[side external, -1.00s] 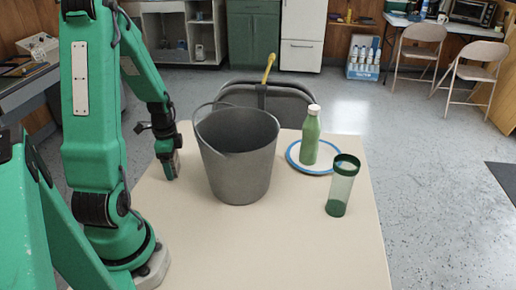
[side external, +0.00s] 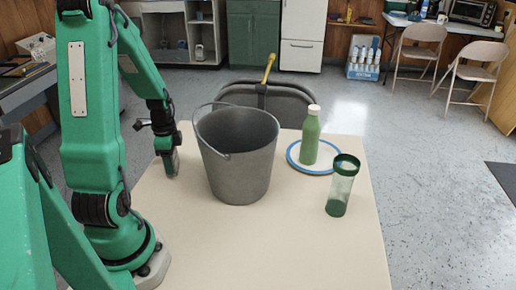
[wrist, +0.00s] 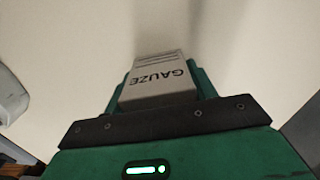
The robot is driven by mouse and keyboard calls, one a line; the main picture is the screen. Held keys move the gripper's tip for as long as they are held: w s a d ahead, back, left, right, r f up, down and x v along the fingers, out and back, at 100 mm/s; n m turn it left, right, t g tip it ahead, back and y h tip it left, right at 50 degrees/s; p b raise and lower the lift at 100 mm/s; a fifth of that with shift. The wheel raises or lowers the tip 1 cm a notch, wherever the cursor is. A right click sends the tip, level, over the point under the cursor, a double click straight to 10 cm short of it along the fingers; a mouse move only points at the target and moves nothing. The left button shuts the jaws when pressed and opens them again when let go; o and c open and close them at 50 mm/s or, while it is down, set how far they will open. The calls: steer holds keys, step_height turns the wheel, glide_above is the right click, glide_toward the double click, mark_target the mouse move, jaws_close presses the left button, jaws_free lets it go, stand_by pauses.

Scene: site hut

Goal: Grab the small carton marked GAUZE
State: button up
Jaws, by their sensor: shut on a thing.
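A small white carton marked GAUZE (wrist: 158,77) shows in the wrist view, between the two green fingers of my gripper (wrist: 162,85). The fingers are shut on its sides, and the printed face is toward the camera. In the side external view my gripper (side external: 172,164) points down at the left part of the table, left of the grey bucket. The carton is hard to make out there. I cannot tell whether it touches the table top.
The grey bucket (side external: 238,165) stands close to the right of my gripper. A green bottle (side external: 310,138) stands on a blue-rimmed plate (side external: 328,170) farther right. A clear green-capped tumbler (side external: 340,190) stands at the right. The table's front (side external: 270,250) is clear.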

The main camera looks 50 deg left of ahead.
steer(key=shift+r, duration=4.5)
steer(key=shift+w, duration=0.1)
